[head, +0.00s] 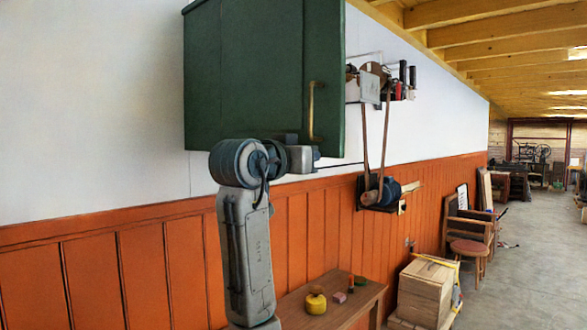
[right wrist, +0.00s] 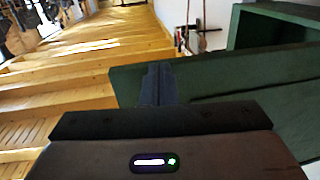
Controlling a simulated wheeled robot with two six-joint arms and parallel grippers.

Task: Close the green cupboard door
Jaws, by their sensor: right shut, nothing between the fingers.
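The green cupboard (head: 245,75) hangs on the white wall in the head view. Its door (head: 328,75) carries a long upright brass handle (head: 312,112). In the right wrist view the door (right wrist: 240,85) stands out as a green panel, with the cupboard's open hollow (right wrist: 275,28) behind it, so the door is open. My right gripper (head: 312,153) is at the door's lower edge, just below the handle. Its fingers (right wrist: 158,85) are shut and empty, overlapping the door in the right wrist view. I cannot tell whether they touch it. My left gripper is not in view.
A wall shelf with tools (head: 365,88) hangs beyond the cupboard. Below stands a wooden table (head: 345,308) with a yellow pot (head: 315,301) and small items. Wooden boxes (head: 425,290) and a stool (head: 468,249) stand farther along the wall. The floor at right is clear.

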